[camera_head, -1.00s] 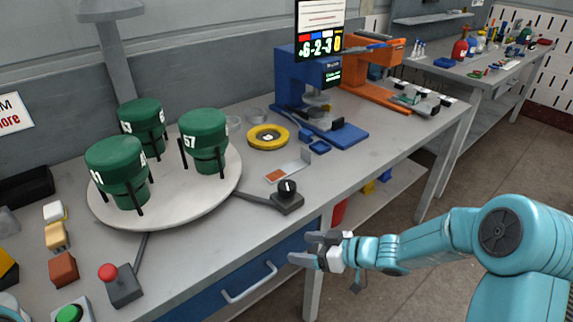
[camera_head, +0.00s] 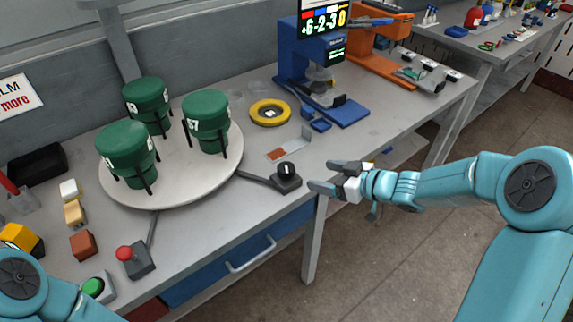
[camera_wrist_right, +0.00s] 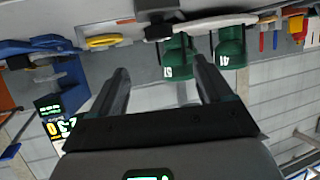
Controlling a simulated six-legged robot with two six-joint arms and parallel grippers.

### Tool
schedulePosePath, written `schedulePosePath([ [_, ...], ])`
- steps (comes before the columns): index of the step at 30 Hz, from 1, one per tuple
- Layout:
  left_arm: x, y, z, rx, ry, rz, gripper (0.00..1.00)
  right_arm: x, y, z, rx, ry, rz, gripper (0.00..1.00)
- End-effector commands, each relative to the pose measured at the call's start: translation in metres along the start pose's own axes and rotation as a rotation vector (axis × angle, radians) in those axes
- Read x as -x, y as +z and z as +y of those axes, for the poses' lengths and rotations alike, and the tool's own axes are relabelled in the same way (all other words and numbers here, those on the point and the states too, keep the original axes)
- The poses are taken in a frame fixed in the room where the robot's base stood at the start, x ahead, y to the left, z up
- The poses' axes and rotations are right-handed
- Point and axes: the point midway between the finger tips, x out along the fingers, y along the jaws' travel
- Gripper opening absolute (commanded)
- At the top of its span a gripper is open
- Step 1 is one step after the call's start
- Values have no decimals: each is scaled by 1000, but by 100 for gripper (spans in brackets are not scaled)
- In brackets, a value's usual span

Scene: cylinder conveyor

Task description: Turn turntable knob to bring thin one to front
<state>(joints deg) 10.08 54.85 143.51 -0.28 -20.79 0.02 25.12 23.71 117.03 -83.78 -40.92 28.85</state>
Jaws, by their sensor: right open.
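The white round turntable (camera_head: 196,175) carries three green cylinders in black stands: one at the front left (camera_head: 127,146), one at the right marked 57 (camera_head: 207,122), one at the back (camera_head: 146,96). I cannot tell which is thin. The black turntable knob (camera_head: 287,171) sits on a dark box at the bench's front edge, right of the turntable. My right gripper (camera_head: 325,175) is open and empty, just right of the knob and apart from it. In the wrist view the knob (camera_wrist_right: 158,31) shows upside down ahead of the open fingers (camera_wrist_right: 160,66). My left gripper is out of view.
A box with a red button (camera_head: 135,261) and a green button (camera_head: 93,287) stand at the front left. A yellow ring (camera_head: 256,112), a blue press-like stand (camera_head: 341,111) and a small plate (camera_head: 276,155) lie behind the knob. Coloured blocks line the left side.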

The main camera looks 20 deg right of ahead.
Motion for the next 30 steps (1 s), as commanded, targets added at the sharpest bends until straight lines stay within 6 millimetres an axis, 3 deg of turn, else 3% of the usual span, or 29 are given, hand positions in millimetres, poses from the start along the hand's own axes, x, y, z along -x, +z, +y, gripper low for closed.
schedulePosePath([
  [9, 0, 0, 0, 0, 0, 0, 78, -79, 0, 1, 1, -5, -1, 79],
  [15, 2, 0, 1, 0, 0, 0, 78, -118, -1, 2, 2, -3, 0, 79],
  [21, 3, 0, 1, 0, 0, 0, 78, -136, -1, 2, 1, -2, 1, 79],
  [30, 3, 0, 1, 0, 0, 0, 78, -139, 0, 2, 1, -1, 0, 79],
])
